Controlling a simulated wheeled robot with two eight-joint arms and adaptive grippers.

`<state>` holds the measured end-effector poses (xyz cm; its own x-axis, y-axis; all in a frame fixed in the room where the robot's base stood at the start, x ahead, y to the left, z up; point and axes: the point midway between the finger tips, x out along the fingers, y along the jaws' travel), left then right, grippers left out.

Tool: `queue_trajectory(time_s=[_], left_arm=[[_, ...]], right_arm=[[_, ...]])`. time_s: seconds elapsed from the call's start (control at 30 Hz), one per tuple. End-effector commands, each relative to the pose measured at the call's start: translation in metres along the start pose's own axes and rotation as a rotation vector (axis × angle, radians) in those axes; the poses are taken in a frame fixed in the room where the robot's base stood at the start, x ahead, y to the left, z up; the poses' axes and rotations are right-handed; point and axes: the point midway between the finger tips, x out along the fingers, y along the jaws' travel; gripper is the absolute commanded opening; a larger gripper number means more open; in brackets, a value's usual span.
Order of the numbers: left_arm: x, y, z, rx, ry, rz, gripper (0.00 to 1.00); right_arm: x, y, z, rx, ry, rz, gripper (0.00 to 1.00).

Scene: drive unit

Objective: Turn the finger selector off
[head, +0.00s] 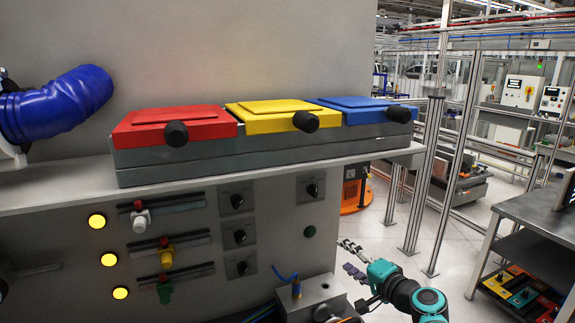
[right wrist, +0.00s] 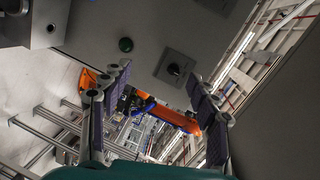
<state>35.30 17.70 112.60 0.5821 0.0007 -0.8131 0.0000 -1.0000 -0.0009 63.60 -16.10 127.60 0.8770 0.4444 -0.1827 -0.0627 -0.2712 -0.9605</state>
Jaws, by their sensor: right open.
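Several black rotary selectors on square grey plates are on the front panel. One selector (head: 312,188) sits alone at the upper right; the others form a column to its left, with a top (head: 237,201), a middle (head: 239,237) and a bottom one (head: 242,267). Which is the finger selector, I cannot tell. My right gripper (head: 348,258) is open and empty, right of the panel and apart from it. In the right wrist view, a single selector (right wrist: 174,69) shows between the open fingers (right wrist: 158,88), some way beyond them. My left gripper is not in view.
A dark green button (head: 309,231) is below the lone selector. Above, a shelf (head: 60,194) holds red (head: 200,118), yellow (head: 265,108) and blue (head: 350,103) lidded boxes. A metal block (head: 310,297) with a blue cable stands below the panel.

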Motion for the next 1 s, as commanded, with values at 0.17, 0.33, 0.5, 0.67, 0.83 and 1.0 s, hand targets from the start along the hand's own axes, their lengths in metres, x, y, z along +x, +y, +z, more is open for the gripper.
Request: queue_trajectory(time_s=[0.17, 0.33, 0.5, 0.67, 0.83, 1.0], left_arm=[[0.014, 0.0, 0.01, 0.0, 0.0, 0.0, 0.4], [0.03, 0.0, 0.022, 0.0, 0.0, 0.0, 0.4], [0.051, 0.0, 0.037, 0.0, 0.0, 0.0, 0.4], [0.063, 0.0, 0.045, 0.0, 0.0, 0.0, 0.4], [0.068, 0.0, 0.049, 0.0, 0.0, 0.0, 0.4], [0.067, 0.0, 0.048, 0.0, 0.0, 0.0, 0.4]], right_arm=[[-0.022, 0.029, 0.049, -0.153, -0.069, 0.119, 0.6], [-0.063, 0.08, 0.107, -0.375, -0.163, 0.295, 0.6], [-0.131, 0.161, 0.157, -0.674, -0.269, 0.536, 0.6], [-0.184, 0.218, 0.17, -0.888, -0.325, 0.715, 0.6], [-0.211, 0.244, 0.17, -0.998, -0.345, 0.809, 0.6], [-0.215, 0.246, 0.168, -1.014, -0.347, 0.824, 0.6]])
